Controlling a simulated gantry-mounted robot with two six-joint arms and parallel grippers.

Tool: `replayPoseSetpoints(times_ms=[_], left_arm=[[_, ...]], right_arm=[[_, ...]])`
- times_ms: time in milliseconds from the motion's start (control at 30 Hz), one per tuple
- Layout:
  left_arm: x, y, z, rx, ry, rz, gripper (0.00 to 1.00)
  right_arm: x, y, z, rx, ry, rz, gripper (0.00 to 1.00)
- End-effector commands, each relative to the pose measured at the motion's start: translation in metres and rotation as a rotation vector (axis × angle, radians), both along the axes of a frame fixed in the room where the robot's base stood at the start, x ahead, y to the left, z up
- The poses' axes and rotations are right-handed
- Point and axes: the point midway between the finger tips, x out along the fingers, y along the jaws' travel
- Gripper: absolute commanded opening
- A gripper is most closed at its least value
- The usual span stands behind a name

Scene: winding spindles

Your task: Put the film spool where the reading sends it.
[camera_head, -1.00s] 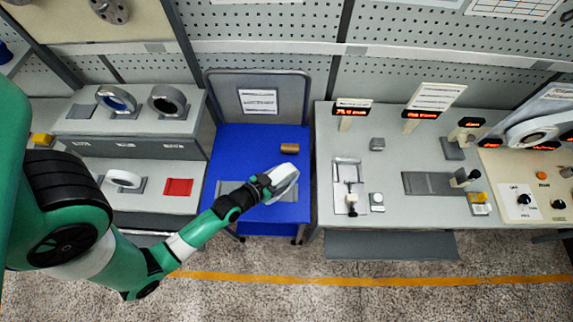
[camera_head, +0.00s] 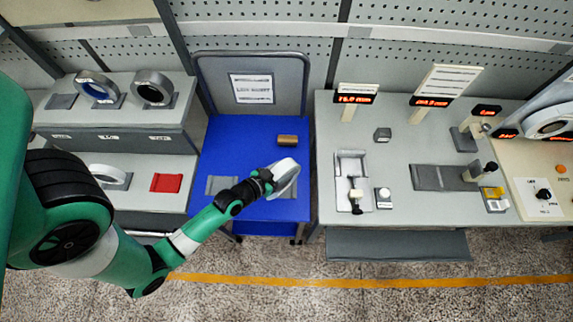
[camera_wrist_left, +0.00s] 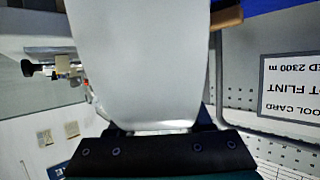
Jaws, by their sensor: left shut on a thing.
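The pale white-grey film spool (camera_head: 288,172) is in my left gripper (camera_head: 268,180), above the right side of the blue cart (camera_head: 235,150). It stands tilted on edge. In the left wrist view the spool (camera_wrist_left: 145,60) fills the middle and hides the fingertips. A card (camera_head: 252,89) stands on the cart's back panel; in the wrist view this spool card (camera_wrist_left: 292,85) is upside down, with "FLINT" and "2300 m" legible. My right gripper is not in view.
A brown cylinder (camera_head: 287,140) lies on the cart. The left shelf carries a blue-cored spool (camera_head: 97,89), a dark-cored spool (camera_head: 154,88), a white ring (camera_head: 108,175) and a red pad (camera_head: 166,183). The right bench holds a clamp fixture (camera_head: 351,180) and a grey pad (camera_head: 438,178).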

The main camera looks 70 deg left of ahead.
Motion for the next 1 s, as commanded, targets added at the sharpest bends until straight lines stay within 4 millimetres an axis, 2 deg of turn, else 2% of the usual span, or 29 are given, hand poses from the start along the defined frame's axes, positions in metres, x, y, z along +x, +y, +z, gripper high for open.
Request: replayPoseSetpoints(times_ms=[100,133,267,633,767,1000], left_arm=[[0.001,0.0,-0.003,0.002,-0.004,0.0,0.0],[0.0,0.0,-0.003,0.0,0.0,0.0,0.55],[0.0,0.0,-0.003,0.0,0.0,0.0,0.79],[-0.001,0.0,0.003,0.0,0.0,0.0,0.8],[-0.019,-0.008,0.008,-0.002,0.003,0.001,0.8],[-0.071,-0.03,0.026,-0.004,0.002,0.004,0.8]], right_arm=[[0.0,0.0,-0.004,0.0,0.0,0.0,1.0],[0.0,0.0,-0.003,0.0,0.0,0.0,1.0],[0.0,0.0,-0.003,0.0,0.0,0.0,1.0],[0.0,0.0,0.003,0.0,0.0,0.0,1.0],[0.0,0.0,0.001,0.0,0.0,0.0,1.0],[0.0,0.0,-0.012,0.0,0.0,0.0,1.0]])
